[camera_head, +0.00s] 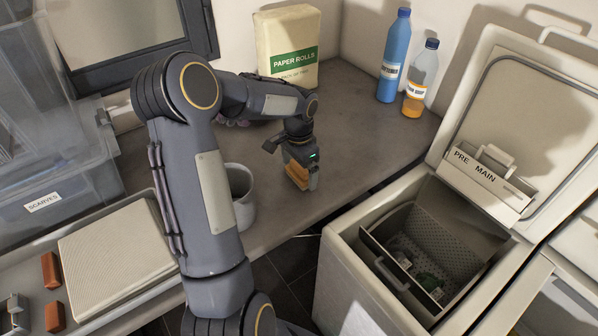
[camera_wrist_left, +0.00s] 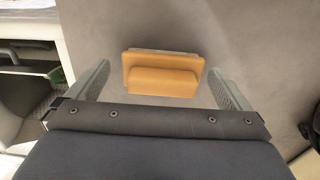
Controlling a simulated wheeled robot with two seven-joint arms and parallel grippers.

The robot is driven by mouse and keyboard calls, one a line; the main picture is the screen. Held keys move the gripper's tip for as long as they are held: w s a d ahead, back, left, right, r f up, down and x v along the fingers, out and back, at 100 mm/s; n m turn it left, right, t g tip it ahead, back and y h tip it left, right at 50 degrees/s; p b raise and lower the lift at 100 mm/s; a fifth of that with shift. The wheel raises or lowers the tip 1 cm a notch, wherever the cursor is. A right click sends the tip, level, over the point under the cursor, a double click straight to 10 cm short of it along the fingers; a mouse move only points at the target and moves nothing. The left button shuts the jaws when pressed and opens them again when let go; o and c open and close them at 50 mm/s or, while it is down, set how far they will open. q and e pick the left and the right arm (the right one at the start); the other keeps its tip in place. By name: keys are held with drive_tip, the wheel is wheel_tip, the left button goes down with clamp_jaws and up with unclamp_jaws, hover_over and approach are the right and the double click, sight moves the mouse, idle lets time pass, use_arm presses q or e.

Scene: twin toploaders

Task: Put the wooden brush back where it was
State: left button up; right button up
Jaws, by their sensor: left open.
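The wooden brush (camera_head: 296,174) is on the grey counter, under my left gripper (camera_head: 303,181). In the left wrist view the brush (camera_wrist_left: 160,76) shows its orange-brown wooden back and raised grip. The left gripper's two fingers stand open, one on each side of the brush, with gaps at both ends and no visible contact. My left forearm and gripper hide part of the brush in the head view. My right gripper is not in view.
A paper rolls pack (camera_head: 288,45), a blue bottle (camera_head: 394,60) and an orange-filled bottle (camera_head: 420,80) stand at the back. An open toploader (camera_head: 345,262) is right of the counter edge. Counter right of the gripper is clear.

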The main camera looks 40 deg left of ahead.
sight(299, 167)
use_arm(q)
wheel_tip(299, 167, up, 10)
drive_tip(key=shift+r, duration=0.15)
drive_tip(key=s+d+r+n+t+h, duration=0.1)
drive_tip(key=s+d+r+n+t, duration=0.3)
drive_tip(key=s+d, duration=0.8)
drive_tip(key=s+d+f+n+t+h, duration=0.1)
drive_tip(key=s+d+f+h, duration=0.1)
drive_tip(key=s+d, duration=0.4)
drive_tip(key=s+f, duration=0.1)
drive_tip(key=s, duration=0.3)
drive_tip(key=shift+t+h, duration=0.3)
drive_tip(key=shift+d, duration=0.15)
